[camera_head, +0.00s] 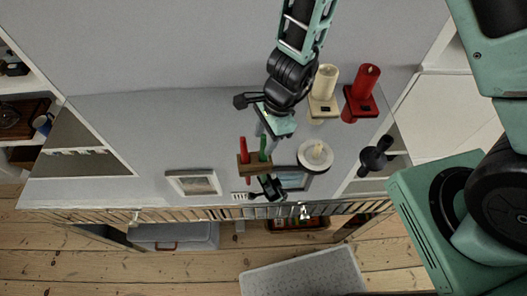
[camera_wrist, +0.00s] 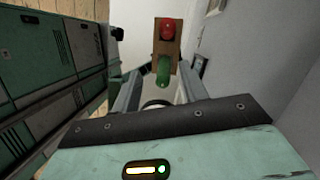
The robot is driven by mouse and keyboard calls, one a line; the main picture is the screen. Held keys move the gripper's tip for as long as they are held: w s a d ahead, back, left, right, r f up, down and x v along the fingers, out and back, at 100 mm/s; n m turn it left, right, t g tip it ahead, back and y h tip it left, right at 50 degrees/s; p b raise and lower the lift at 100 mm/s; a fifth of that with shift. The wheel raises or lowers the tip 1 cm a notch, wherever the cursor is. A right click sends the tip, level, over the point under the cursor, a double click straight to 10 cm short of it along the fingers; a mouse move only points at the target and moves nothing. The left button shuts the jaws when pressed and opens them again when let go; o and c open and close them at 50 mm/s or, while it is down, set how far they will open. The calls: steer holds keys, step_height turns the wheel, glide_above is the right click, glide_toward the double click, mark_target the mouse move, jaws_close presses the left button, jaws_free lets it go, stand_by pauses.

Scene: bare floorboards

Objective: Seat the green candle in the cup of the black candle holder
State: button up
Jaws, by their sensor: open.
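The green candle (camera_head: 263,150) stands upright in a brown wooden block (camera_head: 254,165), beside a red candle (camera_head: 243,148). My gripper (camera_head: 265,138) is open just above and beside the green candle. In the wrist view, the fingers (camera_wrist: 160,82) lie either side of the green candle (camera_wrist: 163,68); whether they touch it I cannot tell. The red candle (camera_wrist: 167,30) shows farther off on the block (camera_wrist: 157,46). The black candle holder (camera_head: 373,158) stands well to the right on the pale surface, with a narrow stem; its cup is too small to make out.
A cream candle (camera_head: 326,80) and a large red candle (camera_head: 366,80) stand in holders at the upper right. A small candle sits on a white dish (camera_head: 315,156) between block and black holder. A framed picture (camera_head: 193,183) and a dark object (camera_head: 271,187) lie near the edge.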

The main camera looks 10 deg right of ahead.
mark_target(262, 147)
steer(key=x, duration=0.2)
steer(key=b+x, duration=0.1)
steer(key=x, duration=0.1)
steer(key=shift+w+d+f, duration=0.1)
steer(key=shift+w+f, duration=0.1)
steer(key=shift+f, duration=0.1)
jaws_close()
step_height(262, 147, up, 10)
steer(key=p, duration=0.5)
steer(key=w+d+f+n+g+h+b, duration=0.1)
steer(key=w+d+f+n+b, duration=0.1)
steer(key=d+n, duration=0.3)
steer(key=w+d+f+n+h+b, duration=0.1)
steer(key=d+f+n, duration=0.3)
steer(key=d, duration=0.6)
steer(key=w+d+f+n+g+h+b, duration=0.1)
steer(key=w+d+f+n+b, duration=0.2)
steer(key=d+n, duration=0.3)
steer(key=shift+w+d+f+n+g, duration=0.15)
steer(key=shift+d+n, duration=0.05)
steer(key=shift+d, duration=0.35)
steer(key=shift+w+d+f+n+g, duration=0.1)
steer(key=shift+w+d+n+g, duration=0.1)
steer(key=shift+d, duration=0.35)
